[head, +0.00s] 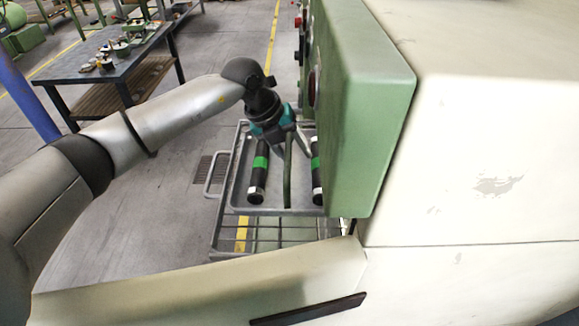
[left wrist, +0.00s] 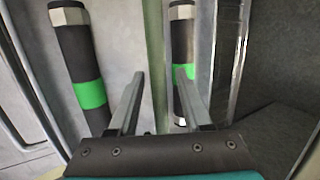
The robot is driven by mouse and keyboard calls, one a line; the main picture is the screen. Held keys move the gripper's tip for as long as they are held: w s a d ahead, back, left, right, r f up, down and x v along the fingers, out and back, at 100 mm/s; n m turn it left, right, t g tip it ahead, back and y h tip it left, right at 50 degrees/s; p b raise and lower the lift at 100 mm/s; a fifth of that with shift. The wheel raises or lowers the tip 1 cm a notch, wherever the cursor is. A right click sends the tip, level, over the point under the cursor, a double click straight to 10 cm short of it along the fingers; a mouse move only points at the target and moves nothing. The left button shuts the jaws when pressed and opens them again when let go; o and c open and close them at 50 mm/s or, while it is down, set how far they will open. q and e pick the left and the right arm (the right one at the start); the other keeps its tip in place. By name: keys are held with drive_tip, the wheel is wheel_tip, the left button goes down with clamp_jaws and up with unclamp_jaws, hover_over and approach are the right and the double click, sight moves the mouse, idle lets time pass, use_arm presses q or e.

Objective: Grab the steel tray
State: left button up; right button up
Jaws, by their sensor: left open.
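The steel tray (head: 282,211) is a grey rimmed tray with a loop handle (head: 212,177) on its left side. It sits in the middle of the head view, beside the green machine housing. A green bar (head: 288,180) runs along its middle and also shows in the left wrist view (left wrist: 154,45). My left gripper (head: 292,147) is over the far part of the tray, pointing down, open and empty. In the left wrist view its fingers (left wrist: 162,90) appear on either side of the bar; I cannot tell how far down they reach. My right gripper is not in view.
A black tube with a green band (head: 259,175) lies left of the bar, another (head: 317,168) right of it. The green housing (head: 370,100) hides the tray's right side. A wire rack (head: 235,240) is below. A workbench (head: 105,55) stands far left; floor between is open.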

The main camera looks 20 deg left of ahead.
use_arm(q)
clamp_jaws()
idle(0.3)
idle(1.1)
drive_tip(key=shift+w+r, duration=0.1)
drive_tip(key=shift+r, duration=0.05)
